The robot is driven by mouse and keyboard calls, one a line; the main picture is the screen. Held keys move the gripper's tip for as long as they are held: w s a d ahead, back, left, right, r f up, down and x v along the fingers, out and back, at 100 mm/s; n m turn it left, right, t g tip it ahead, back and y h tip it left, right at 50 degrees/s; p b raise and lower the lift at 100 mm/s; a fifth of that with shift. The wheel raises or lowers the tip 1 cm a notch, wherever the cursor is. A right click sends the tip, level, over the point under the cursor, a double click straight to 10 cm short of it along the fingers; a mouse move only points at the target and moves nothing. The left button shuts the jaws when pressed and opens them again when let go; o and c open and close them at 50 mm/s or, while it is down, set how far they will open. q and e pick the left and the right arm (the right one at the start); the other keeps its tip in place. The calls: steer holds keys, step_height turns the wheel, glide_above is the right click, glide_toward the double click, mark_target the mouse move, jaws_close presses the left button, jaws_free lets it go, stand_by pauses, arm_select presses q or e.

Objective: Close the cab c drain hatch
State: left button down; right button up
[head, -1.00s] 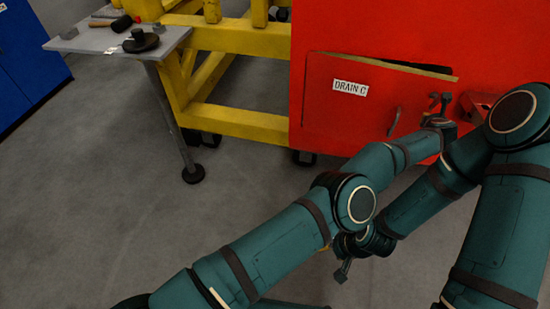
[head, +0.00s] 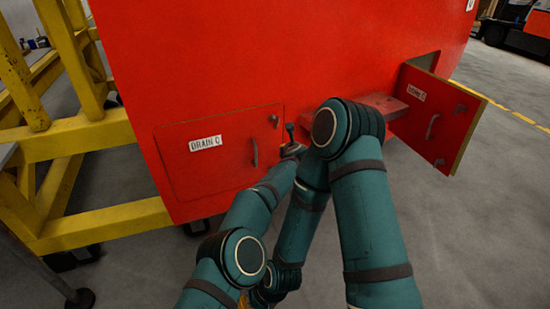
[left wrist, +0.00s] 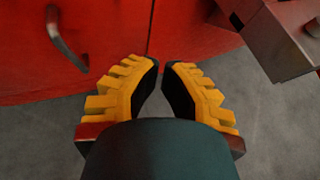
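The drain C hatch (head: 215,165) is a red panel with a white label on the lower red cab. In the head view it looks flush with the body, with a thin seam around it. Its grey bar handle (head: 254,153) is near its right edge, with a small dark latch (head: 274,121) above. The handle also shows at left in the left wrist view (left wrist: 66,40). My left gripper (left wrist: 160,66) is empty, its fingertips almost together, in front of the seam and right of the handle.
Another red hatch (head: 438,115) stands swung open on the right, its edge jutting out. A red block-like ledge (head: 372,107) sticks out between the hatches. A yellow frame (head: 95,135) stands at left. Grey floor is clear at right.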

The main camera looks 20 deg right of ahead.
arm_select(q)
steer(key=v, duration=0.7)
stand_by(0.5)
steer(key=shift+a, duration=0.15)
steer(key=s+a+f+m+g, duration=0.1)
steer(key=a+f+m, duration=0.4)
steer(key=a, duration=0.3)
steer(key=s+a+f+m+g+y, duration=0.1)
steer(key=a+f+m, duration=0.4)
steer(key=a, duration=0.4)
steer(key=a+f+m+g, duration=0.1)
steer(key=a+f+m, duration=0.4)
steer(key=a, duration=0.3)
steer(key=s+a+f+m+g, duration=0.2)
steer(key=s+a+f+m, duration=0.15)
steer(key=s+a, duration=0.25)
steer(key=s+a+f+m+g, duration=0.1)
steer(key=s+a+f+m, duration=0.1)
steer(key=s+a+m, duration=0.4)
steer(key=s+a+m+g, duration=0.1)
steer(key=s+a+m, duration=0.1)
steer(key=s+a, duration=0.2)
steer(key=s+a+f+m+g, duration=0.1)
steer(key=s+a, duration=0.4)
steer(key=s, duration=0.6)
steer(key=shift+s+f+m+g, duration=0.25)
steer(key=shift+m+g, duration=0.55)
steer(key=shift+m, duration=0.45)
